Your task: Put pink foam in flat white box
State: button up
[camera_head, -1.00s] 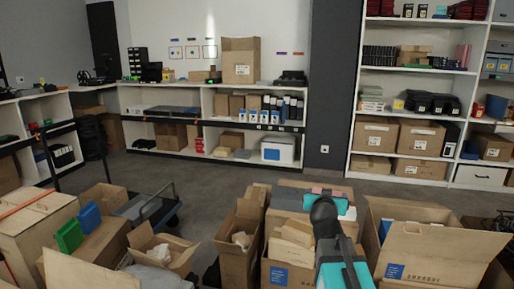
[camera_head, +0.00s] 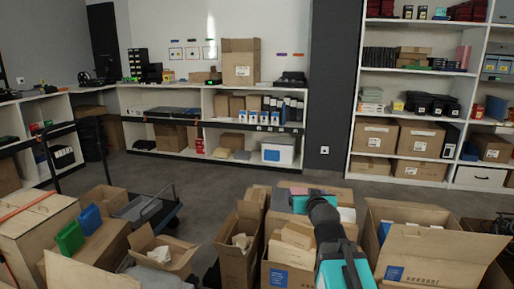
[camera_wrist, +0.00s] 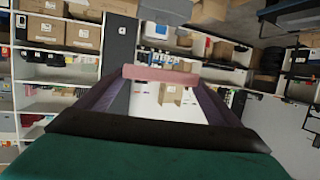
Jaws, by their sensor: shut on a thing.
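My gripper (camera_head: 300,198) shows in the head view in front of the cartons, with its teal part and dark wrist. It is shut on the pink foam (camera_wrist: 160,76), which lies across between the two fingertips in the wrist view. In the head view only a thin pink strip of the foam (camera_head: 297,190) shows above the teal. A whitish surface (camera_head: 347,214) shows just right of my gripper, partly hidden by my arm. I cannot tell whether it is the flat white box.
Open cartons stand left (camera_head: 238,247) and right (camera_head: 440,258) of my arm. A cart (camera_head: 150,207) with a dark handle stands at left. White shelves (camera_head: 330,150) line the back. The floor (camera_head: 200,180) between cartons and shelves is clear.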

notch_tip(320, 180, up, 26)
jog(key=p, duration=2.5)
jog(key=shift+r+p, duration=0.15)
jog(key=shift+p, duration=0.15)
jog(key=d, duration=0.7)
jog(key=shift+a, duration=0.1)
